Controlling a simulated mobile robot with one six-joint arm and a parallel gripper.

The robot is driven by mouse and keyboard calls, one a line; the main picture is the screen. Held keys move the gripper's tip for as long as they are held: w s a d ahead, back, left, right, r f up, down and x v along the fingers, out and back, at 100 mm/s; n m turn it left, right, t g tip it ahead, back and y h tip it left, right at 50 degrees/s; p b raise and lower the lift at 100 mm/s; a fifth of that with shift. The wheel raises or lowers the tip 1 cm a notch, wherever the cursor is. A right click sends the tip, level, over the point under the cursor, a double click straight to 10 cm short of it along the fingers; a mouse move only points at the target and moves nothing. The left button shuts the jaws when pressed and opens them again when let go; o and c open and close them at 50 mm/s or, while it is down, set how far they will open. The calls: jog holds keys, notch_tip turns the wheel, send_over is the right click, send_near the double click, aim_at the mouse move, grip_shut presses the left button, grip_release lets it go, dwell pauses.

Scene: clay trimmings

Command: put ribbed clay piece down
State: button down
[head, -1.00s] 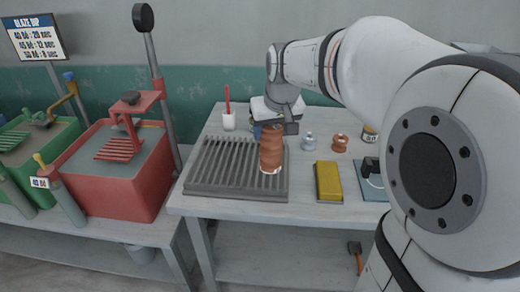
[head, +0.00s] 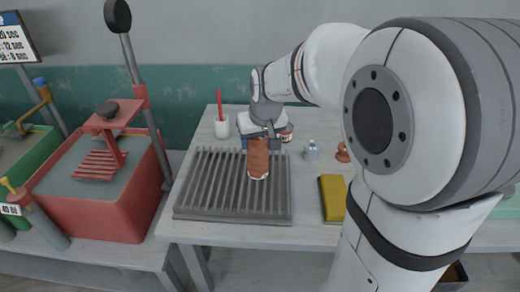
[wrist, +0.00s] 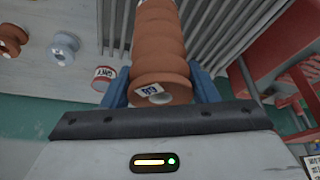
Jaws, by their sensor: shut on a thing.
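The ribbed clay piece (head: 258,158) is a reddish-brown ridged cylinder. My gripper (head: 259,134) is shut on its upper end and holds it upright over the grey slatted rack (head: 190,212). In the wrist view the clay piece (wrist: 158,50) sits between the two blue fingers (wrist: 160,92), with a small marked label on its near end. The rack's slats (wrist: 215,30) show beyond it. I cannot tell whether its lower end touches the slats.
A white cup with a red stick (head: 221,128) stands behind the rack. A small grey ribbed piece (head: 311,150), another brown ribbed piece (head: 343,152) and a yellow block (head: 332,197) are to the right. A red tank (head: 90,205) stands left of the table. The rack's left side is clear.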

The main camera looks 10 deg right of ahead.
jog(key=shift+s+f, duration=0.1)
jog(key=shift+f, duration=1.6)
jog(key=shift+f, duration=0.2)
jog(key=c, duration=0.5)
grip_release()
jog(key=shift+r, duration=0.1)
